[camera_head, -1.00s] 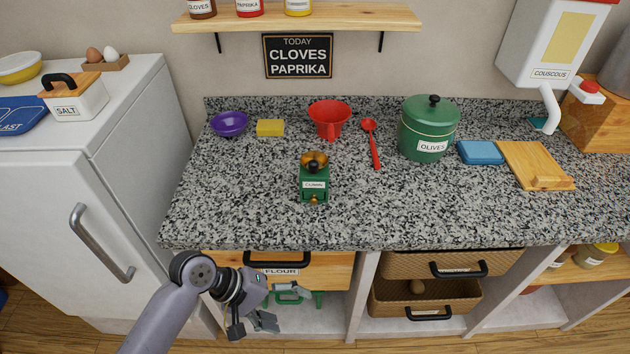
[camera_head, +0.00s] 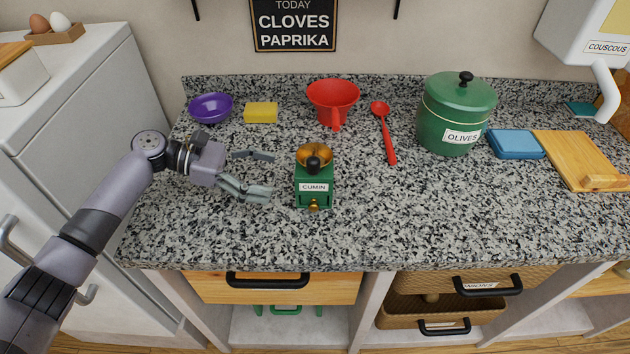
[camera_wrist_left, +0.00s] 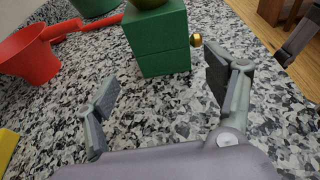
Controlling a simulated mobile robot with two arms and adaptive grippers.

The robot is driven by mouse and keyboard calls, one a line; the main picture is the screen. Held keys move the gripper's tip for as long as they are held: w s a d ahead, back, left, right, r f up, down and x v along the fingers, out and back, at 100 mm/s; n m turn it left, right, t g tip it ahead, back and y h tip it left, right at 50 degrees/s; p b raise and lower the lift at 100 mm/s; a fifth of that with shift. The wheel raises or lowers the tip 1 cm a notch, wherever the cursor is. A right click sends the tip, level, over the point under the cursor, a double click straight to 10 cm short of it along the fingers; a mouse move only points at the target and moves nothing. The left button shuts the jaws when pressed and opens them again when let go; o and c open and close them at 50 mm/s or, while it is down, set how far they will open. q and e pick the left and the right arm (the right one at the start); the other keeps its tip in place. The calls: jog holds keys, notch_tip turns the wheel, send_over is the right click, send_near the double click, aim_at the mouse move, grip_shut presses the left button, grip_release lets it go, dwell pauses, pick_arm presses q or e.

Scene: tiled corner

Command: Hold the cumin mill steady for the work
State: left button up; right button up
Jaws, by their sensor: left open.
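The cumin mill (camera_head: 314,173) is a small green box with a brass bowl on top, a dark knob, a CUMIN label and a brass drawer knob at the front. It stands upright on the granite counter. My left gripper (camera_head: 272,174) is open just left of the mill, its fingers pointing at it and not touching it. In the left wrist view the mill (camera_wrist_left: 160,45) is ahead, between and beyond the two open fingertips (camera_wrist_left: 162,82); its top is cut off. My right gripper is not in view.
A red funnel (camera_head: 333,98), red spoon (camera_head: 386,135), yellow sponge (camera_head: 261,113) and purple bowl (camera_head: 210,107) lie behind the mill. A green OLIVES pot (camera_head: 455,113), blue box (camera_head: 516,145) and wooden board (camera_head: 578,160) are to the right. The counter front is clear.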

aim_at(309, 185)
pick_arm(q)
jog(key=x, duration=0.1)
jog(key=b+x, duration=0.1)
jog(key=x, duration=0.2)
jog(key=shift+s+d+f+b, duration=0.1)
jog(key=shift+s+d+b, duration=0.2)
jog(key=shift+b, duration=0.1)
jog(key=p+x, duration=0.1)
jog(key=x, duration=0.2)
jog(key=shift+d, duration=0.5)
jog(key=shift+d+f, duration=0.25)
jog(key=shift+d, duration=0.2)
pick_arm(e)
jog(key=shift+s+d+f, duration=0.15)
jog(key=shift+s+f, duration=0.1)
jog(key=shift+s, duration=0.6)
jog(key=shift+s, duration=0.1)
